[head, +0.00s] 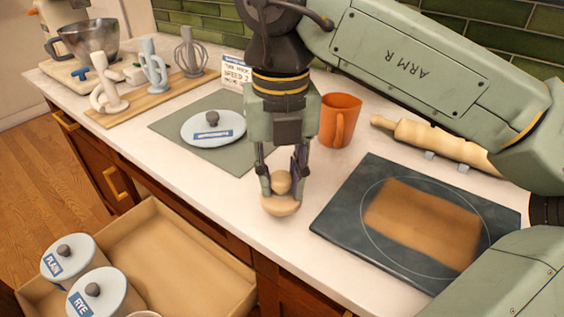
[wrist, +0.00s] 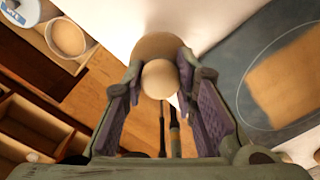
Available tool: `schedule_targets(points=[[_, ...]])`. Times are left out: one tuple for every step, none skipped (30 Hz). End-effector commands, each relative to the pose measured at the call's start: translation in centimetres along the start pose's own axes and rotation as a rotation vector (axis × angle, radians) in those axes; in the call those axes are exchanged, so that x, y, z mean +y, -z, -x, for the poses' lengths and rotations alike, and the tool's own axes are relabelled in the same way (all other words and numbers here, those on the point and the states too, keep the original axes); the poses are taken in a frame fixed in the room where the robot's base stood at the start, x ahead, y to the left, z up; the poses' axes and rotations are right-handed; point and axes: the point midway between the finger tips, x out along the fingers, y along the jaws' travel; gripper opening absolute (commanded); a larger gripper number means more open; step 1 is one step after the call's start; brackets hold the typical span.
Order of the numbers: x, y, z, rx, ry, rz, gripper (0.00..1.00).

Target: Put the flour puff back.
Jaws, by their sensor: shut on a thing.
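The flour puff (head: 281,205) is a tan rounded pad with a ball knob on top. My gripper (head: 281,180) is shut on its knob, pointing down, over the front part of the counter. I cannot tell whether the pad touches the counter. In the wrist view the puff (wrist: 160,80) sits between the fingers of my gripper (wrist: 163,70). An open round jar with pale tan contents (wrist: 66,38) shows in the wrist view. In the head view only a jar rim (head: 145,314) shows at the bottom edge. A loose lid (head: 205,120) with a grey knob lies on a grey-green mat (head: 165,128).
The open drawer (head: 205,250) holds lidded jars marked PLAIN (head: 68,258) and RYE (head: 97,296). An orange mug (head: 340,118) stands behind my gripper. A dark board (head: 350,190) with a tan patch lies right, a rolling pin (head: 440,142) behind it. Mixer attachments stand left.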

Motion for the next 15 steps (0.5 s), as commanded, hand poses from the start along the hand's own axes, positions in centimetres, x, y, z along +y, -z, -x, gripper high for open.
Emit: schedule_targets(points=[[-0.2,-1.2,0.2,0.003,-0.003,0.0,0.04],[-0.3,-1.9,0.2,0.003,-0.004,0.0,0.04],[-0.5,-2.7,0.1,0.001,-0.003,0.001,0.04],[-0.6,-3.2,0.0,0.002,-0.003,-0.001,0.04],[-0.7,-3.6,-0.1,0.001,-0.002,-0.001,0.04],[-0.8,-4.1,-0.2,0.001,-0.002,0.0,0.04],[-0.8,-4.3,-0.3,0.001,-0.002,0.001,0.04],[-0.9,-4.6,-0.3,0.0,-0.002,0.0,0.04],[-1.0,-4.8,-0.4,-0.001,-0.002,-0.001,0.04],[-1.0,-5.0,-0.4,-0.001,-0.002,-0.001,0.04],[-1.1,-5.2,-0.4,0.0,-0.002,-0.001,0.04],[-1.1,-5.7,-0.4,0.001,-0.002,-0.001,0.04],[-1.2,-6.2,-0.4,0.001,-0.002,-0.001,0.04],[-1.3,-6.3,-0.8,0.002,-0.002,0.0,0.04],[-1.3,-6.1,-1.6,0.003,-0.001,0.002,0.04]])
